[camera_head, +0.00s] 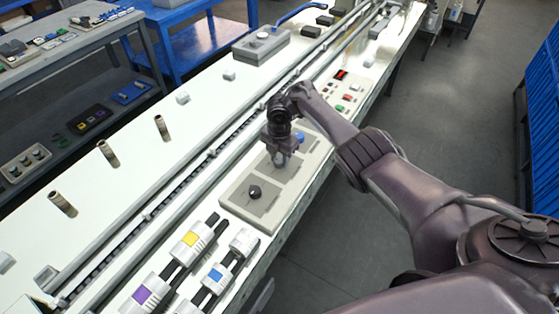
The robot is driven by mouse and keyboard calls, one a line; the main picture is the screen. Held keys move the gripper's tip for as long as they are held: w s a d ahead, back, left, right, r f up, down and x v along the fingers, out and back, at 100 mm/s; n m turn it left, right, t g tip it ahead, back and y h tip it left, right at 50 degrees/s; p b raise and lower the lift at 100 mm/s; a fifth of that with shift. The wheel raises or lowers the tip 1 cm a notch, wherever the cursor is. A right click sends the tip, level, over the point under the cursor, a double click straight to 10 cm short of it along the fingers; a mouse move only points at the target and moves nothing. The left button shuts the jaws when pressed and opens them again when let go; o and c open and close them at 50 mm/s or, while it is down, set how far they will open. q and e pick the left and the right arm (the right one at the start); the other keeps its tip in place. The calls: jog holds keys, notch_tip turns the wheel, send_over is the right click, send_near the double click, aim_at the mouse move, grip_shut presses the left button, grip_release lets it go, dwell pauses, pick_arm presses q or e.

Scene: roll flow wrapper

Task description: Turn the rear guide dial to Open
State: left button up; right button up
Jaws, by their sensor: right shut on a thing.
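A beige dial panel (233,197) lies along the right edge of the white machine bed, with several recessed sections. A black dial (254,191) sits on its near section, and a blue dial (299,137) shows on its far part, beside my wrist. My right gripper (279,160) points down over the middle section and is shut at the panel surface, on what seems to be a dial there. The gripper hides that dial and its markings. I cannot read any label, so which dial is the rear guide one is not clear. My left gripper is not in view.
A button panel with a red display (341,75) lies beyond the dial panel. Rollers with yellow, purple and blue labels (191,239) stand on the near side. A long rail (190,172) runs along the bed. Grey floor (430,110) lies right of the machine.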

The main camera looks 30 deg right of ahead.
jog(key=n+b, duration=0.2)
jog(key=n, duration=0.1)
jog(key=n+b, duration=0.2)
jog(key=n, duration=0.1)
jog(key=shift+f+n, duration=0.2)
jog(key=shift+n, duration=0.1)
jog(key=shift+r+n+b, duration=0.1)
jog(key=shift+n+b, duration=0.4)
jog(key=shift+n, duration=1.3)
jog(key=o, duration=1)
jog(key=shift+c, duration=0.2)
jog(key=shift+r, duration=0.1)
jog(key=shift+r, duration=0.1)
